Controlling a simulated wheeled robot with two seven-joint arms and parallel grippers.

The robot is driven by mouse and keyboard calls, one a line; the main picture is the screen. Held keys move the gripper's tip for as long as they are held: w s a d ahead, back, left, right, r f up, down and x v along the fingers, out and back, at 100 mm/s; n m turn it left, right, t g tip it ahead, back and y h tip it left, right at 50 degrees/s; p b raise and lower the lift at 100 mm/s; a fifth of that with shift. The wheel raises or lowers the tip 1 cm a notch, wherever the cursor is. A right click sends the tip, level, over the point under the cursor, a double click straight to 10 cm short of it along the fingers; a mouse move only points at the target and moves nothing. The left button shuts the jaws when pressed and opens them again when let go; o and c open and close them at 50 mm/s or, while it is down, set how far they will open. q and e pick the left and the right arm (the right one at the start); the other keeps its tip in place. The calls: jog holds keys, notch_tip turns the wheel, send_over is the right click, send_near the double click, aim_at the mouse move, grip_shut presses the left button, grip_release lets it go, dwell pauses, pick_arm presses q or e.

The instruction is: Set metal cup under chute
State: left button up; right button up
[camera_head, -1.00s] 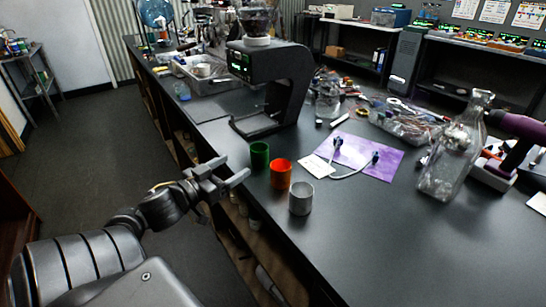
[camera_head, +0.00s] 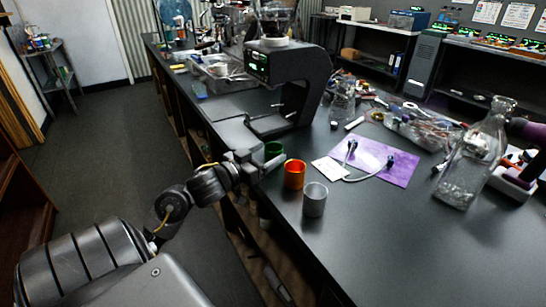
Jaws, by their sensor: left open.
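The grey metal cup (camera_head: 314,201) stands upright near the bench's left edge, nearest me of three cups in a row. The orange cup (camera_head: 294,175) stands behind it, and the green cup (camera_head: 274,149) is farther back, partly hidden by my left gripper. My left gripper (camera_head: 262,163) is open at the bench edge, in front of the green cup; I cannot tell whether it touches that cup. It is apart from the metal cup. The black brewer (camera_head: 308,75) stands behind the cups, with a flat base under its overhanging head. I cannot make out the chute clearly. My right gripper is not in view.
A purple mat (camera_head: 375,161) with a white card (camera_head: 329,169) and tubing lies right of the cups. A glass bottle (camera_head: 470,155) stands farther right. A tray (camera_head: 217,73) sits behind the brewer. The near bench surface is clear.

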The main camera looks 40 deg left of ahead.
aim_at(267, 154)
pick_arm(q)
jog(key=shift+w+d, duration=0.1)
jog(key=shift+w, duration=1.4)
jog(key=c, duration=1.1)
jog(key=shift+c, duration=0.2)
jog(key=shift+r, duration=0.1)
